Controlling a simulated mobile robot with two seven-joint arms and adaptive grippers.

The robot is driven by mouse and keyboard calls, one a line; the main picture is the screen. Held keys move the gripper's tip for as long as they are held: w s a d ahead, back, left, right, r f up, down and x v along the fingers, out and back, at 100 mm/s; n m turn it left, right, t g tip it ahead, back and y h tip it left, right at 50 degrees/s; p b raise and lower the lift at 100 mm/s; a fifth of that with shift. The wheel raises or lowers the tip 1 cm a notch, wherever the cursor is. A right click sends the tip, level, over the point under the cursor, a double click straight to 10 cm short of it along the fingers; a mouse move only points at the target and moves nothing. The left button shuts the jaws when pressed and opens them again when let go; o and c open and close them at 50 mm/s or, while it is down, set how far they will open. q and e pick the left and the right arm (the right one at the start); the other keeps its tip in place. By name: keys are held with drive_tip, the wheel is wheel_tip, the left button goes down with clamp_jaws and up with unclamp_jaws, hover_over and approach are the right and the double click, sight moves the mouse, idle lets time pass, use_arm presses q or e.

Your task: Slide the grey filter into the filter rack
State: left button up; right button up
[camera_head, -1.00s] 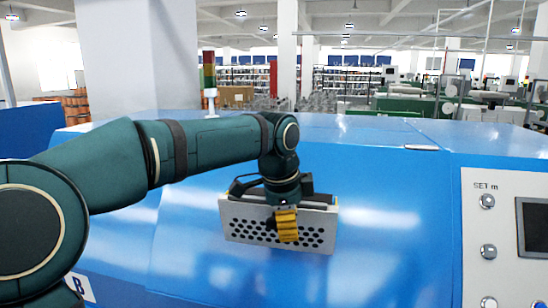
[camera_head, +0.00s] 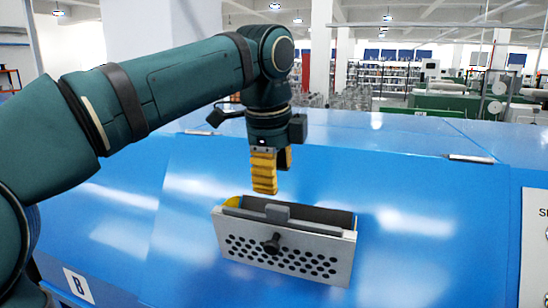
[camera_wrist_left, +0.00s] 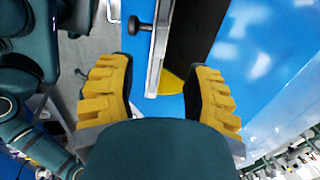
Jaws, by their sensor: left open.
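The filter rack (camera_head: 325,258), a white box with a perforated front and a black knob, sits on the blue sloping machine cover. A grey bar with a raised middle tab, seemingly the top of the grey filter (camera_head: 277,212), lies lengthwise in the rack's top, just behind the front wall. Its lower part is hidden. The rack's white edge (camera_wrist_left: 158,55) also shows in the left wrist view, between the fingers. My left gripper (camera_head: 274,171), with yellow ribbed fingers, is open and empty above the rack, pointing down and apart from it. My right gripper is out of view.
The blue machine cover (camera_head: 420,225) is clear around the rack. A metal handle (camera_head: 468,158) lies at its upper right. A white control panel (camera_head: 534,245) stands at the right edge. Open air surrounds the gripper.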

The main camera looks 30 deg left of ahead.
sight(277, 207)
use_arm(q)
drive_tip(key=b+x, duration=0.1)
drive_tip(key=x, duration=0.8)
drive_tip(key=shift+f, duration=0.15)
drive_tip(key=shift+c, duration=0.4)
clamp_jaws()
